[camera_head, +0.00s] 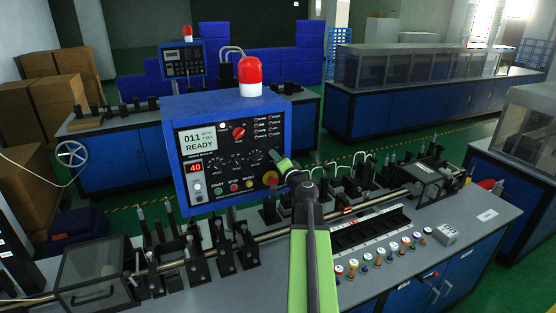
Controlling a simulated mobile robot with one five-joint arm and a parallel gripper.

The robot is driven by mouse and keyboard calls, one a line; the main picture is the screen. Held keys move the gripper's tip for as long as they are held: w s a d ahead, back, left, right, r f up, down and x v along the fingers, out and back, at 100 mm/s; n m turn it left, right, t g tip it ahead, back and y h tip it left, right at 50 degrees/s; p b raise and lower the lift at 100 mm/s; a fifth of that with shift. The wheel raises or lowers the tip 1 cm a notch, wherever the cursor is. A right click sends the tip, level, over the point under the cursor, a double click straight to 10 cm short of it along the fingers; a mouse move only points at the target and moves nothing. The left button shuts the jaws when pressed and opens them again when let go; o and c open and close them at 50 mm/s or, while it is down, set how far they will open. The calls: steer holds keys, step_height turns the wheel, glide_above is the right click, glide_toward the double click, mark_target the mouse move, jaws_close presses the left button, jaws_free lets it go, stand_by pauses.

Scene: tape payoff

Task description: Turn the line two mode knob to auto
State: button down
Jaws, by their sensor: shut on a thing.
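A blue control box (283,110) with a black panel face (215,165) stands over the near bench. Its display reads 011 and READY, and a red 40 shows below. My gripper (277,158) is at the right part of this panel, shut on a small dark knob (272,154). My gripper mostly hides this knob, so I cannot read its setting. I cannot read a label that says which line the panel belongs to. A red knob (239,132) sits higher on the panel, and a red-yellow button (270,178) sits below my gripper.
A red and white beacon (250,75) stands on the box. The near bench (490,211) carries black fixtures, a long rod, clear covers and several coloured buttons. Another blue control box (184,62) stands on a bench behind. Green floor lies between the benches.

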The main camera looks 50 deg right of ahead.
steer(key=shift+f+n, duration=0.1)
steer(key=shift+n, duration=0.3)
steer(key=c, duration=1)
jaws_free()
